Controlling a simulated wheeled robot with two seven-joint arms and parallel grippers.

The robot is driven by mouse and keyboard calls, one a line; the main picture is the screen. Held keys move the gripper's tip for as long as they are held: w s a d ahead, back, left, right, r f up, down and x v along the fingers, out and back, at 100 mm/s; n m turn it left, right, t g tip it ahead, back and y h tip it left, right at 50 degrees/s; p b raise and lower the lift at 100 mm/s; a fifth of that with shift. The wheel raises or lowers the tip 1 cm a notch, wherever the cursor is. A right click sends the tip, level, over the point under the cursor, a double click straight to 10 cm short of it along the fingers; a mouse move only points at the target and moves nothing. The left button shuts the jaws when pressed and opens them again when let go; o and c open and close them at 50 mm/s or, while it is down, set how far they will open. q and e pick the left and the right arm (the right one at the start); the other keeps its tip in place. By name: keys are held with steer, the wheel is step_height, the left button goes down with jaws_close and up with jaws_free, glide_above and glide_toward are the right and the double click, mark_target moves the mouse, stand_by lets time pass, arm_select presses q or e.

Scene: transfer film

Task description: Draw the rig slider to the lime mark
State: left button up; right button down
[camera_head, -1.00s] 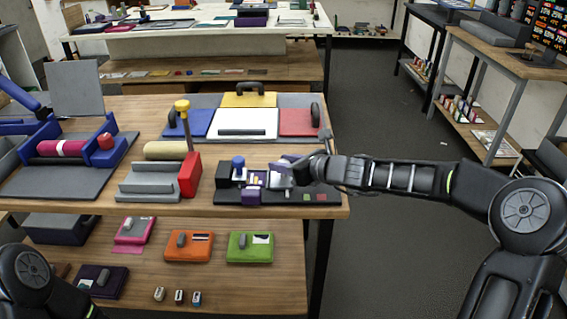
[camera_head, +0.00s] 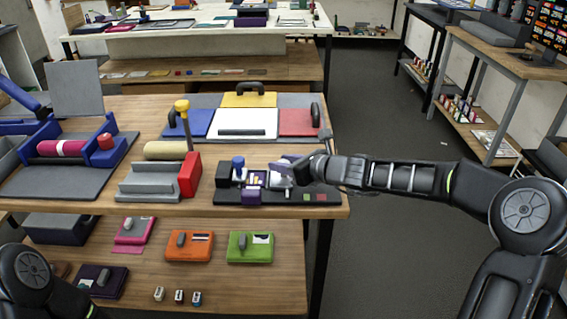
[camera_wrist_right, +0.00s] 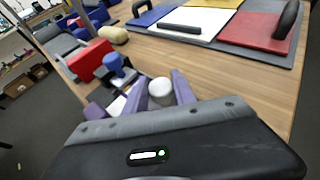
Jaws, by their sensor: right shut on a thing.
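The rig (camera_head: 270,198) is a low dark base near the front right edge of the table. It carries a blue knob (camera_head: 238,163) and a purple block (camera_head: 251,195). The lime mark (camera_head: 307,197) lies on its right part, beside a red mark (camera_head: 321,197). My right gripper (camera_head: 284,176) is down over the rig, left of the lime mark. In the right wrist view its purple fingers (camera_wrist_right: 162,92) are closed around a pale round knob (camera_wrist_right: 160,88), apparently the slider's. The gripper hides the slider's body. My left gripper is out of view.
A red block (camera_head: 190,174) and grey stepped holder (camera_head: 150,183) stand left of the rig. A board with coloured panels (camera_head: 281,122) and black handles lies behind it. A blue roller device (camera_head: 70,147) is at far left.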

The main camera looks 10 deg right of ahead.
steer(key=d, duration=0.2)
steer(key=s+d+p, duration=0.1)
steer(key=d, duration=0.2)
steer(key=shift+s+d, duration=0.1)
steer(key=shift+s, duration=0.05)
steer(key=c, duration=1)
jaws_free()
steer(key=shift+c, duration=0.2)
steer(key=v, duration=0.7)
steer(key=shift+s+d+r, duration=0.15)
steer(key=shift+s, duration=0.2)
